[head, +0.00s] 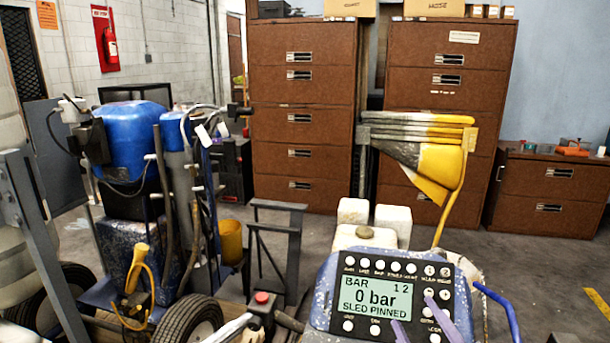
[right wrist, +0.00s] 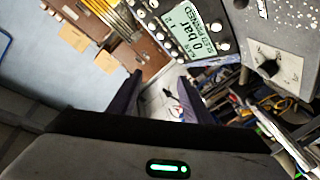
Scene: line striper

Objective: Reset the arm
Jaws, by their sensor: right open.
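The blue line striper's control panel (head: 378,298) stands at the bottom right of the head view. Its screen (head: 376,299) reads "BAR", "0 bar" and "SLED PINNED", with rows of round white buttons around it. The panel also shows tilted in the right wrist view (right wrist: 190,35). My right gripper (head: 420,324) is in front of the panel's lower right part, its purple fingers apart. In the right wrist view my right gripper (right wrist: 158,98) has nothing between its fingers. A knob (right wrist: 268,67) sits on a grey plate beside the panel there. My left gripper is not in view.
A blue sprayer machine (head: 128,135) with hoses and wheels stands at the left. A red button (head: 262,297) on a dark box is left of the panel. Stacked yellow-and-grey parts (head: 420,140) rise behind. Brown drawer cabinets (head: 303,140) line the wall.

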